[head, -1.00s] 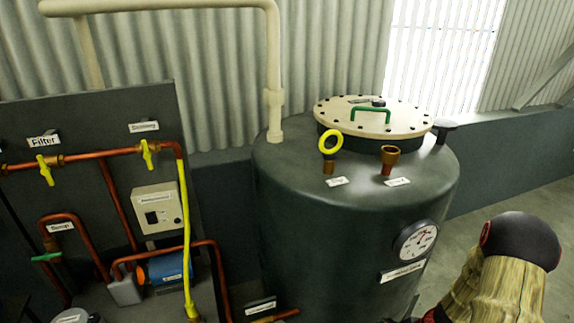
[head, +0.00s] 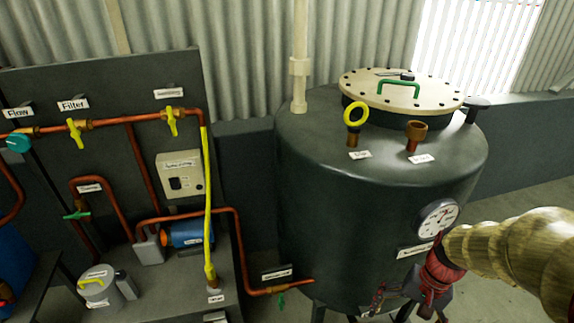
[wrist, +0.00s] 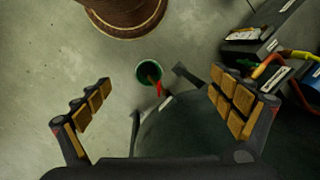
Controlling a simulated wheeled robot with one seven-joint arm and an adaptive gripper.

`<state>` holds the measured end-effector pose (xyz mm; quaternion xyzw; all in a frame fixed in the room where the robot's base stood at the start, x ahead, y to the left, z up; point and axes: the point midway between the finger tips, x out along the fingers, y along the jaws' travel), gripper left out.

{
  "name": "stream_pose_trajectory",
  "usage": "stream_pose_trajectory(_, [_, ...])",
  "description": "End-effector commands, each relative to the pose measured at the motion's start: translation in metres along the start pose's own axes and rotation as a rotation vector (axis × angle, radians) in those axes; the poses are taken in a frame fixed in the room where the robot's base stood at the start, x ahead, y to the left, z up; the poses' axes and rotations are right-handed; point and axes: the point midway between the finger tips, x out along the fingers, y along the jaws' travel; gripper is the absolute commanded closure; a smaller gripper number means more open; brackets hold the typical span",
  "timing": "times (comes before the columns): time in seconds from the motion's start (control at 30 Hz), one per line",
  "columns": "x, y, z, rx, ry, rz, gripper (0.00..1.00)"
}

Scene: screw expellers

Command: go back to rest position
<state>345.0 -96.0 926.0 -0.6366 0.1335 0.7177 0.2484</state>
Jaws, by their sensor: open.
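My gripper (wrist: 160,78) is open and empty in the wrist view, its two padded fingers spread wide apart. In the head view my arm reaches in from the right edge, and its end hangs in front of the lower right side of the dark green tank (head: 340,215). In the wrist view a green round container (wrist: 148,72) with something red inside shows between the fingers, below them on the floor side. Whether my gripper touches the tank cannot be told.
A panel (head: 110,75) with copper pipes and yellow valves (head: 74,130) stands left of the tank. A lidded top (head: 400,90) and a gauge (head: 437,218) are on the tank. Concrete floor (head: 510,205) lies open to the right. A brown round object (wrist: 120,15) shows in the wrist view.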

Motion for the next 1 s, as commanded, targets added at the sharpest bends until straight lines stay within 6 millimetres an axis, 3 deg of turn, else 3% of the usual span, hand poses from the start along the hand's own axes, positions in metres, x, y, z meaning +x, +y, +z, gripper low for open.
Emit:
stream_pose_trajectory(0.1, [-0.029,-0.01,0.017,-0.105,0.083,0.036,0.06])
stream_pose_trajectory(0.6, [-0.128,-0.05,0.088,-0.455,0.458,0.085,0.06])
stream_pose_trajectory(0.8, [-0.156,-0.069,0.111,-0.541,0.573,0.042,0.06])
stream_pose_trajectory(1.0, [-0.161,-0.078,0.119,-0.581,0.595,0.027,0.06])
